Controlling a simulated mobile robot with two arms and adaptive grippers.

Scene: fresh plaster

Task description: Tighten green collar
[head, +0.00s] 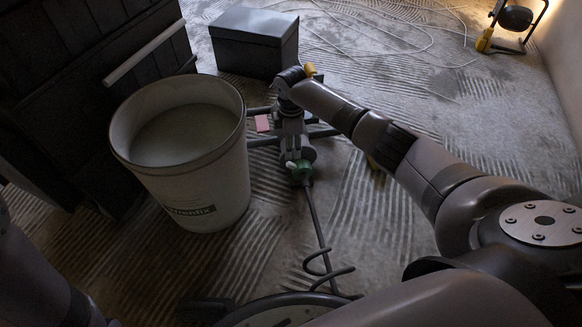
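The green collar (302,165) is near the middle of the head view, at the lower end of a mixing tool. The tool's grey shaft (318,225) runs from the collar toward me and ends in a spiral paddle (328,273). My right gripper (293,150) points down right at the collar, overlapping it in the picture. Its fingers are small and dark, so I cannot tell whether they touch or grip the collar. My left arm shows only at the lower left edge, and its gripper is out of view.
A large white bucket (208,190) with grey contents stands just left of the tool. A dark box (254,50) is behind. Dark panelling (60,60) with a pale bar is at the left. A work lamp (515,20) and loose cable (400,50) lie at the back right.

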